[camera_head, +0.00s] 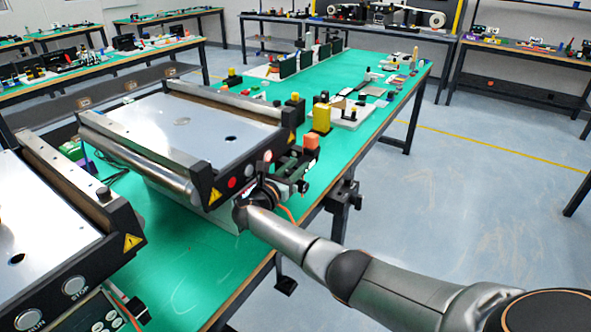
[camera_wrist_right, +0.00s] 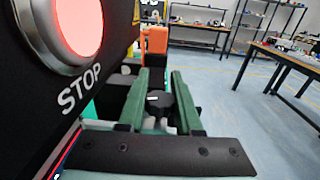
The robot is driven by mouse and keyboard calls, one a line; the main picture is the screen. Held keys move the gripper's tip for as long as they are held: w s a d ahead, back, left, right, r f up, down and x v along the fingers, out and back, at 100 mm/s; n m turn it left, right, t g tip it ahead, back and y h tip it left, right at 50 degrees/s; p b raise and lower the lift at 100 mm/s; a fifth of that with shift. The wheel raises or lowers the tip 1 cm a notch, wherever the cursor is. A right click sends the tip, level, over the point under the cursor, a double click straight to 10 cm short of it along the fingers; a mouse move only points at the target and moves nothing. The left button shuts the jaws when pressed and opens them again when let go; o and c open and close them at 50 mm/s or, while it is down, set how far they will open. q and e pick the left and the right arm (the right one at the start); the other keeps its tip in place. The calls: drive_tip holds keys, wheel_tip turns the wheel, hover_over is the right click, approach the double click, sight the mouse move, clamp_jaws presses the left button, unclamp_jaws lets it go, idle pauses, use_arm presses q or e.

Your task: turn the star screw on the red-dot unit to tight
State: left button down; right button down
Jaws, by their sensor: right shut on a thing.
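The red-dot unit is the mini conveyor (camera_head: 190,125) in the middle of the head view, with a red dot (camera_head: 232,182) on its dark end panel. My right gripper (camera_head: 290,165) is beside that panel's right end, low over the bench edge. In the right wrist view its two green fingers (camera_wrist_right: 159,100) are shut on a small dark knob, which looks like the star screw (camera_wrist_right: 158,98). The fingers hide much of the screw, and its turn position cannot be told. My left gripper is not in view.
A lit red STOP button (camera_wrist_right: 78,25) is close on the left of the wrist view. An orange block (camera_head: 310,142) and a yellow block (camera_head: 321,118) stand just beyond my gripper. Another conveyor (camera_head: 45,235) is at the left. The floor on the right is clear.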

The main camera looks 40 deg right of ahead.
drive_tip(key=shift+d+r, duration=0.1)
drive_tip(key=c, duration=0.9)
unclamp_jaws()
drive_tip(key=shift+o, duration=0.2)
drive_tip(key=p+v, duration=0.1)
drive_tip(key=v, duration=1.1)
drive_tip(key=shift+a, duration=0.3)
drive_tip(key=shift+s, duration=0.15)
